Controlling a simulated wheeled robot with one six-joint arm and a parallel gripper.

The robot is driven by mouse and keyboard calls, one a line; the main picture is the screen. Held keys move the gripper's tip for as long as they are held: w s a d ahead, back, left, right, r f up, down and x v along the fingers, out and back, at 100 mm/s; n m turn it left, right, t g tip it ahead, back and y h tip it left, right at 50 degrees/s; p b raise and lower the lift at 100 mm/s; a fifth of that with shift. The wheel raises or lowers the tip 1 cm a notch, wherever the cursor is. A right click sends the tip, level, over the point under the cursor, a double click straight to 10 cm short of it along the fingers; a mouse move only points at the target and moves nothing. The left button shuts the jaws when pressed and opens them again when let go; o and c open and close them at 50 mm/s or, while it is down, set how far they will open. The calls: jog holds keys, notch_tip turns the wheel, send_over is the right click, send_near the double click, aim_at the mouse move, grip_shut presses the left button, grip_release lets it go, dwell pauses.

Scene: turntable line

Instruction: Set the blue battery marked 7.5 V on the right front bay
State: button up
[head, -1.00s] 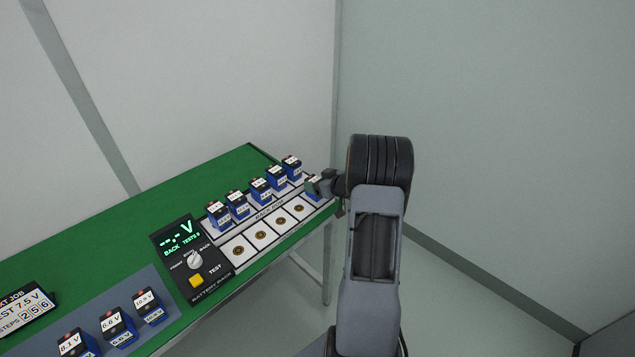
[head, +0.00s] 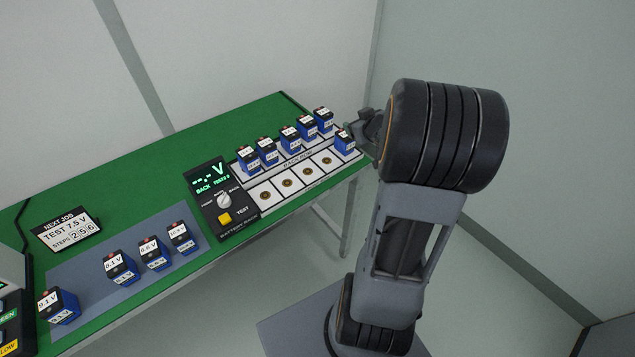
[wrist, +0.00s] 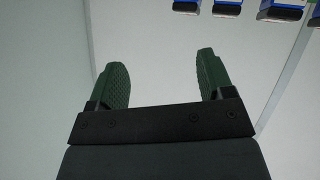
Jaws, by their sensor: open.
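A blue battery (head: 345,146) stands upright on the right front bay, the end pad of the front row of the battery rack. Its label is too small to read, so I cannot tell its voltage. My gripper (head: 367,123) is just right of and behind that battery, apart from it as far as I can see; the wrist partly hides it. In the wrist view my gripper (wrist: 161,65) shows two green fingers spread with nothing between them. Batteries show cut off at the top right of that view.
Several blue batteries (head: 290,140) fill the back row. The other front bays (head: 288,183) are empty. A tester panel (head: 210,200) reads "--.- V" and BACK. More batteries (head: 119,268) stand on a grey mat (head: 90,280). A sign (head: 66,230) says TEST 7.5 V.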

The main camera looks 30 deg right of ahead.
jog(key=s+a+r+g+y, duration=0.1)
jog(key=s+a+g, duration=0.3)
jog(key=s+a, duration=0.5)
jog(key=s+a+r+g+y, duration=0.1)
jog(key=s+a+g, duration=0.3)
jog(key=s+a, duration=0.5)
jog(key=a, duration=0.7)
jog(key=shift+a+m+g+y, duration=0.3)
jog(key=shift+a+y, duration=0.1)
jog(key=shift+w, duration=0.1)
jog(key=shift+d+r, duration=0.25)
jog(key=shift+d, duration=0.05)
jog(key=shift+c, duration=0.2)
